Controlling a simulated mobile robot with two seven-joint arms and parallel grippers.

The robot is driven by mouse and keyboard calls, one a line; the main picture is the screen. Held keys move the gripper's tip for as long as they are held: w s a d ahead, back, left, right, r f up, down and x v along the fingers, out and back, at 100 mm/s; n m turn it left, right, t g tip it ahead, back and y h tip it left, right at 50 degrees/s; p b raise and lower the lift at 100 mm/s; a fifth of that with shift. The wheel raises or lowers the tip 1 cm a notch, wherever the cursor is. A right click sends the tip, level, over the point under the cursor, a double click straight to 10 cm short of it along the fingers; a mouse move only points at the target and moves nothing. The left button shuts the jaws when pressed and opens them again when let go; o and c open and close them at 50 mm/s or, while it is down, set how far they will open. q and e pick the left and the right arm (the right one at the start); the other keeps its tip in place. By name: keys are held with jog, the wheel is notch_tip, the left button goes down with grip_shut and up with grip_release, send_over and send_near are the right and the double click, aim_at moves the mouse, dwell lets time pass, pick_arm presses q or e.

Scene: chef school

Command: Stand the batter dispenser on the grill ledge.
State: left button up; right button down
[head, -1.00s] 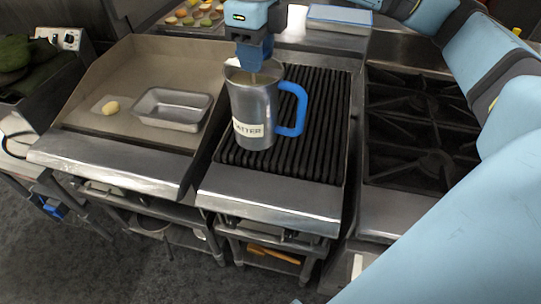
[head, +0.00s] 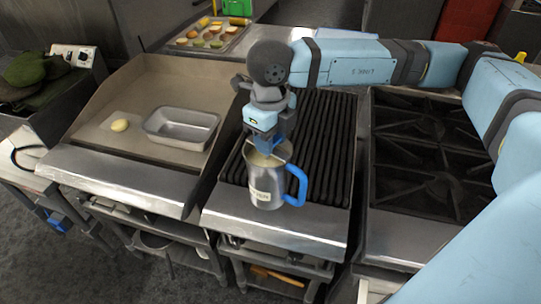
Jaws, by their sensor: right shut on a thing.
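The batter dispenser (head: 265,184) is a metal pitcher with a blue handle and a pale label, filled with a light batter. It is upright at the front of the grill, over the metal ledge (head: 325,226). My right gripper (head: 268,146) points down and is shut on the dispenser at its top rim. I cannot tell whether the dispenser's base touches the ledge or hangs just above it. My left gripper is not in view.
The black grill grates (head: 325,130) lie behind the dispenser. A griddle (head: 150,85) with a metal loaf pan (head: 181,127) is on the left. A gas range (head: 425,150) is on the right. The ledge is clear on both sides of the dispenser.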

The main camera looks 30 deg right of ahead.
aim_at(277, 179)
jog(key=shift+f, duration=2.75)
jog(key=shift+f, duration=0.15)
jog(key=c, duration=0.8)
grip_release()
